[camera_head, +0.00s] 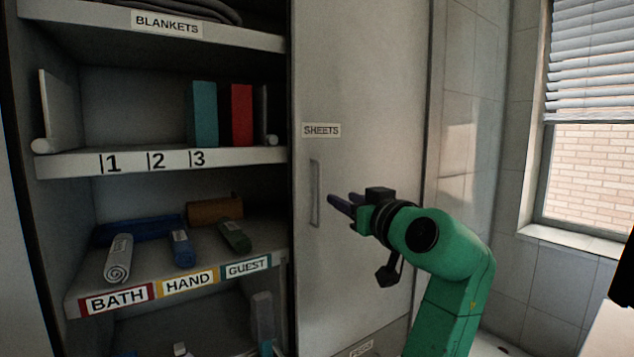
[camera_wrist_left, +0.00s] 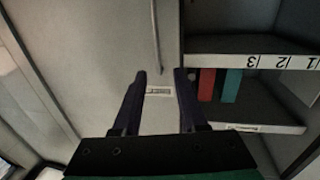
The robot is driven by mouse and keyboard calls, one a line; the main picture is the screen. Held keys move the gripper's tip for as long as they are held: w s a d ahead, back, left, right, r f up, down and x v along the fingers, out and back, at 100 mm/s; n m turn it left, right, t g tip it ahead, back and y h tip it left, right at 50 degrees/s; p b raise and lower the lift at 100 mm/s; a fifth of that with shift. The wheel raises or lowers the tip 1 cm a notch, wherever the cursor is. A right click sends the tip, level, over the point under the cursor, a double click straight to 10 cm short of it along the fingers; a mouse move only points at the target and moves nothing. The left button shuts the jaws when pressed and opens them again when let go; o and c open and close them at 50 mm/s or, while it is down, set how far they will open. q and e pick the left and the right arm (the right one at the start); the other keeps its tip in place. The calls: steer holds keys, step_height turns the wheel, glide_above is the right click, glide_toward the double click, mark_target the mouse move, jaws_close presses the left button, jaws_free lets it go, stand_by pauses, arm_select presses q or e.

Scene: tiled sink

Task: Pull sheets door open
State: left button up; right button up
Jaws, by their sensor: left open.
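The sheets door (camera_head: 360,90) is a tall grey panel right of the open shelves, and it looks shut. Its SHEETS label (camera_head: 321,130) sits at upper left, above a slim vertical handle (camera_head: 315,193). My left gripper (camera_head: 341,199) is open and empty, just right of the handle in the head view, fingers pointing at it and apart from it. In the left wrist view, which is upside down, the open fingers (camera_wrist_left: 162,72) frame the label (camera_wrist_left: 158,91), and the handle (camera_wrist_left: 156,38) runs just beyond the fingertips.
Open shelves left of the door hold rolled towels (camera_head: 119,258), a teal book (camera_head: 203,113) and a red book (camera_head: 241,114). A tiled wall (camera_head: 470,130) and a window (camera_head: 590,170) stand to the right.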

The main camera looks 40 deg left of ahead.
mark_target(320, 186)
arm_select(q)
steer(key=p+x, duration=0.2)
steer(key=x, duration=0.4)
steer(key=p+x, duration=0.3)
steer(key=x, duration=0.3)
steer(key=shift+w+a+r, duration=0.1)
steer(key=shift+w+r, duration=0.1)
steer(key=shift+w+a+f+p, duration=0.1)
steer(key=shift+w+a+p, duration=0.05)
steer(key=shift+a+p, duration=0.2)
steer(key=shift+w+f, duration=0.1)
steer(key=shift+d, duration=0.1)
jaws_close()
